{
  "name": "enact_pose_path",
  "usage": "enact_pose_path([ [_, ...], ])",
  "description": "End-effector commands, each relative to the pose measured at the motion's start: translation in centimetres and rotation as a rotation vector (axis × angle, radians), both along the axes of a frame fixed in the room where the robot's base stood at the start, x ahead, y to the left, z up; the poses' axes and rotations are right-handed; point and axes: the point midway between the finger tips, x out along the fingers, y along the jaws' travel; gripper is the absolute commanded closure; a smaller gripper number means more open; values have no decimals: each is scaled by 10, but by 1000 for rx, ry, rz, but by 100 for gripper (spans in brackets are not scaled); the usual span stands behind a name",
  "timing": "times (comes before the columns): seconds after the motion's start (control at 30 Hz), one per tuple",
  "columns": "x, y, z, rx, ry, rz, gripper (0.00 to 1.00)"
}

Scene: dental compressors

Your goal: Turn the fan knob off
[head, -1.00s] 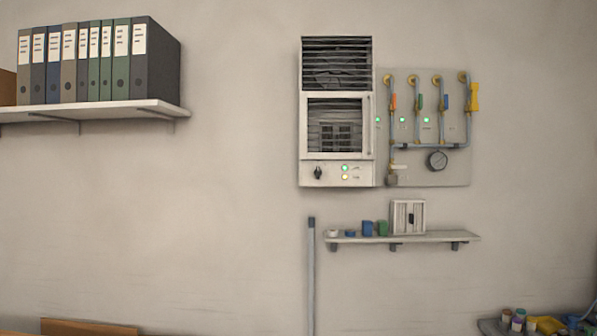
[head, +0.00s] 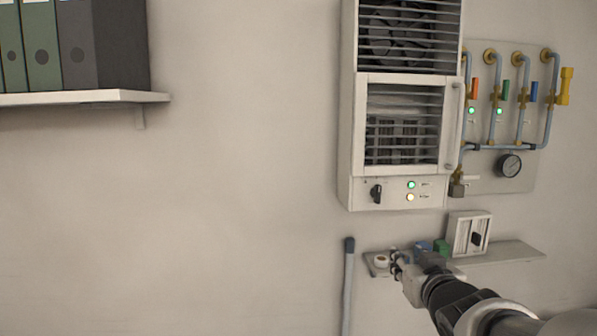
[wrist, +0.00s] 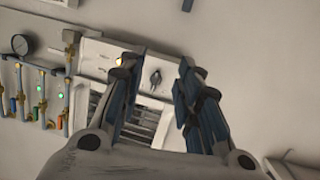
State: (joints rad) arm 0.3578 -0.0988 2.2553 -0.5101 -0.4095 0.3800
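The fan knob (head: 376,194) is small and black, on the lower panel of the white wall unit (head: 347,150), with its grip roughly upright. A green lamp (head: 411,185) and a yellowish lamp (head: 410,197) glow to its right. Behind the top grille is a fan (head: 400,35). My gripper (head: 398,265) is below the knob in the head view, in front of the small shelf. In the tilted, roughly upside-down wrist view, the knob (wrist: 155,78) shows between the open fingers of my gripper (wrist: 158,72), beyond the tips and not touched.
Pipes with coloured valves (head: 505,90) and a gauge (head: 508,165) are right of the unit. The wall at left is bare below the binder shelf (head: 80,98).

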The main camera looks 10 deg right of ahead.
Motion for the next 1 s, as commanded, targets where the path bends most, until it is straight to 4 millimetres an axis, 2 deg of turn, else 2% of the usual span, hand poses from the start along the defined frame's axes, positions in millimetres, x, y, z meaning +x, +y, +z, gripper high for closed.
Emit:
enact_pose_path([
  [0.03,11,-7,23,4,-39,19,68],
  [0.1,23,-10,41,11,-100,57,68],
  [0.3,39,-13,68,30,-202,131,68],
  [0.47,49,-12,71,34,-222,150,68],
  [0.57,63,-12,70,34,-223,151,68],
  [1.0,157,-12,71,33,-223,150,68],
])
